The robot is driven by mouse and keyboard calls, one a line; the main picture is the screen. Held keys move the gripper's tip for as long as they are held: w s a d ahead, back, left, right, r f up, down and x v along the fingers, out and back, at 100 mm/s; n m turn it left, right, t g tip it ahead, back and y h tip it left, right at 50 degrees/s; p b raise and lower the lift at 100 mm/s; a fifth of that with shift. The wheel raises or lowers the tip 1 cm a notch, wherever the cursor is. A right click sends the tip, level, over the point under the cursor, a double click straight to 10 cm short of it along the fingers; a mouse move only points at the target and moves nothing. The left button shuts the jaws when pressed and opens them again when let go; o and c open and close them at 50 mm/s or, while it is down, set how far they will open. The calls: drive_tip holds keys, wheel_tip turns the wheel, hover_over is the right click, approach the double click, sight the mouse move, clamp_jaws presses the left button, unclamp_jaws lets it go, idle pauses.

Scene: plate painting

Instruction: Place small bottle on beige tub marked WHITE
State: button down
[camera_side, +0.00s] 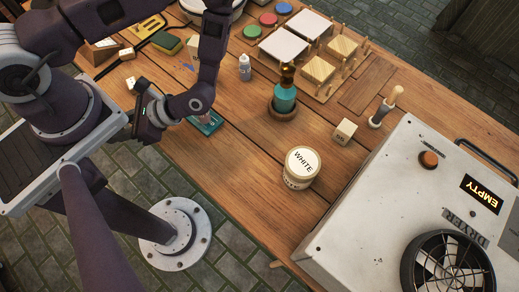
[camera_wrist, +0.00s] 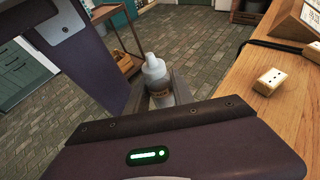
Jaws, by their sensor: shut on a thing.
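The beige tub (camera_side: 298,181) stands on the table left of the dryer, its pale lid reading WHITE. In the wrist view, a small whitish bottle (camera_wrist: 155,82) with a narrow nozzle is upright at my gripper's pads. My gripper (camera_side: 138,88) is shut on it, at the table's left edge and well left of the tub. In the side view only a small white part (camera_side: 130,82) shows by the gripper, apparently the bottle; the rest is hidden. Another small white bottle (camera_side: 245,67) stands on the table behind the tub.
A teal bottle (camera_side: 285,98) stands on a round wooden base behind the tub. A wooden cube (camera_side: 344,131) and a stamp-like tool (camera_side: 385,106) stand to its right. The grey dryer (camera_side: 372,204) fills the right front. A teal tray (camera_side: 207,122) lies near my arm. Bare wood lies left of the tub.

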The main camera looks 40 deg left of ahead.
drive_tip(key=d+r+n+g+h, duration=0.1)
drive_tip(key=d+r+n+h, duration=0.1)
drive_tip(key=d+n+h, duration=0.8)
drive_tip(key=d+r+n+g+h, duration=0.15)
drive_tip(key=d+n+h, duration=0.35)
drive_tip(key=d, duration=0.9)
wheel_tip(320, 180, up, 13)
drive_tip(key=n+t+h, duration=0.8)
drive_tip(key=n+t, duration=0.5)
drive_tip(key=t, duration=0.1)
hover_over(304, 162)
drive_tip(key=shift+n, duration=0.3)
wheel_tip(304, 162, down, 10)
drive_tip(key=shift+r, duration=0.1)
drive_tip(key=c, duration=1.1)
unclamp_jaws()
